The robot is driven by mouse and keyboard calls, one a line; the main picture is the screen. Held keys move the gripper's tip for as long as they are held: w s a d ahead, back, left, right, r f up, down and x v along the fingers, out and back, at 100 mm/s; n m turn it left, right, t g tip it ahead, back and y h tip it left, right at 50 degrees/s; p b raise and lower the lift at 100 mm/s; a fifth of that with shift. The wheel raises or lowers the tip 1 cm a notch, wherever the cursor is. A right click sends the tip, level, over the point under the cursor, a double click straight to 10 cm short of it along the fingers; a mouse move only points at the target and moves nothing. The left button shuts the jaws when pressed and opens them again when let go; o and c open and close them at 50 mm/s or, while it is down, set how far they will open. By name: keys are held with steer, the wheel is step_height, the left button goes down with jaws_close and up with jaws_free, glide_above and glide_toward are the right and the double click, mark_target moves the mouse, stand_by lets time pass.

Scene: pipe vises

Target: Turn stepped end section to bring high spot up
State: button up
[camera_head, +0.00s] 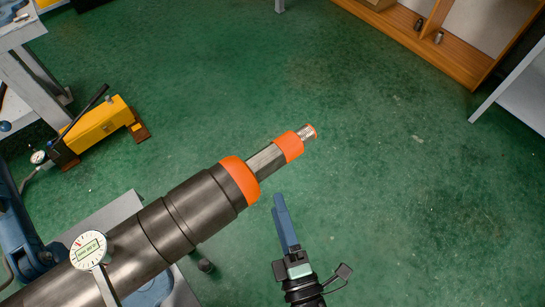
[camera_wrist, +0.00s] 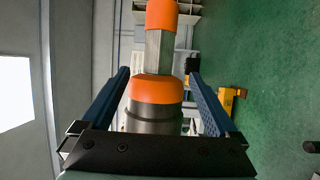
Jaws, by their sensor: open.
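The stepped end section (camera_head: 265,161) is the narrow grey flatted part of a large dark pipe (camera_head: 180,222), with an orange band on each side of it and a threaded tip (camera_head: 308,132). A dial gauge (camera_head: 88,250) stands against the pipe at the lower left. My gripper (camera_head: 281,205) is below and right of the wide orange band in the head view, apart from the pipe in that picture. In the wrist view the open blue fingers (camera_wrist: 157,80) stand on either side of the wide orange band (camera_wrist: 157,89), with gaps visible. Whether the pipe lies between them in depth is unclear.
A blue vise (camera_head: 25,240) and grey stand (camera_head: 115,211) hold up the pipe at the lower left. A yellow pump unit (camera_head: 98,126) sits on the floor at left. A wooden shelf (camera_head: 450,55) is at upper right. Green floor right of the pipe is clear.

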mark_target(265, 163)
steer(key=p+x, duration=0.1)
steer(key=x, duration=1)
steer(key=shift+w+r, duration=0.1)
steer(key=shift+w, duration=0.25)
steer(key=c, duration=1.4)
steer(key=shift+b, duration=0.55)
